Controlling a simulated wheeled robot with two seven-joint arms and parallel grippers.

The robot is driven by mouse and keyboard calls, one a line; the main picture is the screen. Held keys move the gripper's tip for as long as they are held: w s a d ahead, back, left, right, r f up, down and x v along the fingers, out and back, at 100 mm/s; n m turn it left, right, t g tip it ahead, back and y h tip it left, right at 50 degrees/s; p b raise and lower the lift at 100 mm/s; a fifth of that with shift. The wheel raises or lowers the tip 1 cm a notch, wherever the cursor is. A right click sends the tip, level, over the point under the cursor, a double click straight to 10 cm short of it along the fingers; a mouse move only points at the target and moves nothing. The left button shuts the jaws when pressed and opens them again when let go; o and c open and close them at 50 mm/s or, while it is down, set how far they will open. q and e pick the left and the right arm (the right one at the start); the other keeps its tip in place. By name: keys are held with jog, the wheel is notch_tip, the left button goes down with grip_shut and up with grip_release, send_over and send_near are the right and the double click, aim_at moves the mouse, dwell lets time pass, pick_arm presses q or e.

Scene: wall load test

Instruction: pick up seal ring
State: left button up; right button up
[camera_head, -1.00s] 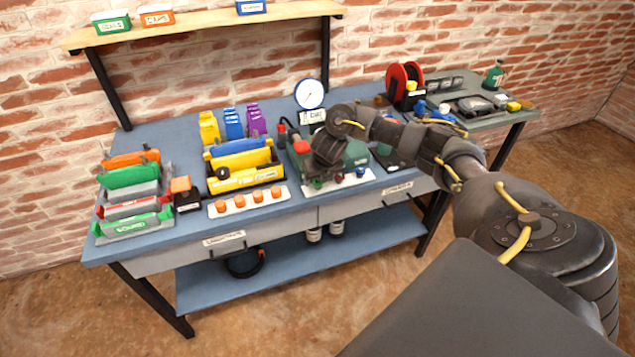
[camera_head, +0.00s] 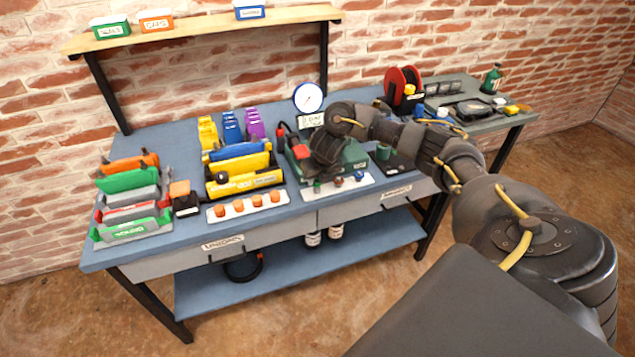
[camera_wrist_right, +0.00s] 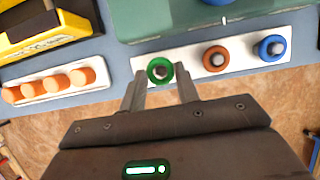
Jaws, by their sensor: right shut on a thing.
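A green seal ring (camera_wrist_right: 151,67) is around a peg at the left end of a white strip (camera_wrist_right: 238,60) in the right wrist view. My right gripper (camera_wrist_right: 160,84) is shut on it, with a finger on each side. I cannot tell if the ring is raised off the strip. A brown-orange ring (camera_wrist_right: 206,63) and a blue ring (camera_wrist_right: 264,49) sit around the other pegs to the right. In the head view my right gripper (camera_head: 316,176) reaches down over the bench at the strip's left end. My left gripper is not in view.
A green machine block (camera_head: 354,154) stands right behind the strip. A pressure gauge (camera_head: 308,97) stands behind. The bench front edge is close.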

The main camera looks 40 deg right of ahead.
jog(key=s+a+r+p, duration=0.7)
jog(key=s+a+r, duration=0.2)
jog(key=s+r, duration=0.1)
jog(key=shift+s+a+r, duration=0.15)
jog(key=shift+a+r, duration=0.15)
jog(key=shift+r, duration=0.45)
jog(key=shift+a, duration=0.1)
jog(key=s+a+r+m+g, duration=0.1)
jog(key=a+r+m+g, duration=0.2)
jog(key=m, duration=0.7)
jog(key=s+a+r+m+g+y+b, duration=0.1)
jog(key=s+a+r+m+g, duration=0.1)
jog(key=a+m, duration=0.4)
jog(key=s+a+r+m+g+b, duration=0.1)
jog(key=s+a+r+m+g, duration=0.1)
jog(key=m, duration=1.4)
notch_tip(320, 180, up, 4)
jog(key=a+g, duration=0.1)
jog(key=a, duration=0.1)
jog(key=shift+s+a+g, duration=0.25)
jog(key=shift+a+g, duration=0.05)
jog(key=shift+g, duration=0.1)
